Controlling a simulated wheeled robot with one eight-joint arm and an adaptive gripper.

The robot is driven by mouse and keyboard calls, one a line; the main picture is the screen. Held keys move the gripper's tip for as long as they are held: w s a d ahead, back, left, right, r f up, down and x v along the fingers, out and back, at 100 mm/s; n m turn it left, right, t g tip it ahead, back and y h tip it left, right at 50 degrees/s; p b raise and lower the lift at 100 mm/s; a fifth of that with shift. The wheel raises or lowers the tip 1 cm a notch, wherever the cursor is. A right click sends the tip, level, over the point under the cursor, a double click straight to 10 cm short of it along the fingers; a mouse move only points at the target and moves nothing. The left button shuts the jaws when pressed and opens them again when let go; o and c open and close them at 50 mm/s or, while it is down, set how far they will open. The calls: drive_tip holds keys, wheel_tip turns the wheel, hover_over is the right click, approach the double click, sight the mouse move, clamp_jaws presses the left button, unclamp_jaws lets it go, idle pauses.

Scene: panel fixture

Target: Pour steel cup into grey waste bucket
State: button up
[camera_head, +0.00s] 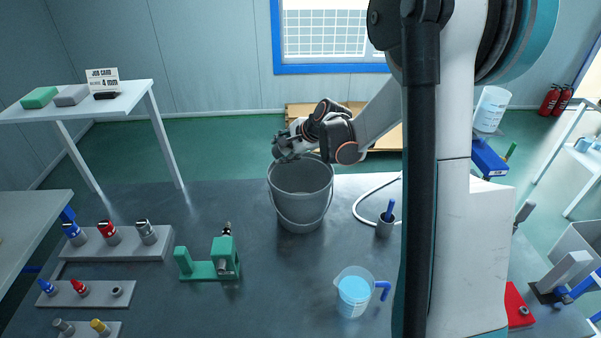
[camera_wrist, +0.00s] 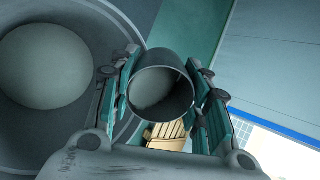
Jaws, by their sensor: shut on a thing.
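The grey waste bucket (camera_head: 300,208) stands upright on the dark table, its wire handle hanging down its front. My gripper (camera_head: 291,146) is above the bucket's far rim. In the wrist view my gripper (camera_wrist: 164,95) has one green-padded finger on each side of the steel cup (camera_wrist: 178,98) and is shut on it. The cup's mouth faces the wrist camera, and a pale round surface shows inside; I cannot tell whether it is contents or the cup's bottom. The bucket (camera_wrist: 98,22) fills the left of the wrist view, beside the cup. The cup cannot be made out in the head view.
A clear jug (camera_head: 354,292) with blue liquid stands at the front right of the bucket. A green fixture (camera_head: 210,268) and racks of cylinders (camera_head: 118,246) are to the left.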

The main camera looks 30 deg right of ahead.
sight(291, 148)
drive_tip(key=shift+s+r+t+y+b, duration=0.15)
drive_tip(key=shift+r+t+y+b, duration=0.15)
drive_tip(key=shift+t+b, duration=0.5)
idle(0.9)
drive_tip(key=shift+s+d+f+t+y+b, duration=0.1)
drive_tip(key=shift+f+t+y+b, duration=0.35)
drive_tip(key=shift+t+b, duration=0.65)
idle(0.5)
drive_tip(key=shift+s+r+t+b, duration=0.1)
drive_tip(key=shift+r+t+b, duration=0.1)
drive_tip(key=shift+t+b, duration=0.55)
idle(0.9)
drive_tip(key=shift+s+d+f+t+y+b, duration=0.25)
drive_tip(key=shift+s+t+b, duration=0.2)
drive_tip(key=shift+b, duration=0.7)
drive_tip(key=shift+s+d+f+t+y+b, duration=0.15)
drive_tip(key=shift+s+f+t+y+b, duration=0.25)
drive_tip(key=shift+b, duration=0.75)
drive_tip(key=shift+s+r, duration=0.1)
drive_tip(key=shift+r, duration=0.35)
drive_tip(key=shift+s+r+t, duration=0.1)
drive_tip(key=shift+r+t, duration=0.4)
drive_tip(key=shift+r, duration=0.55)
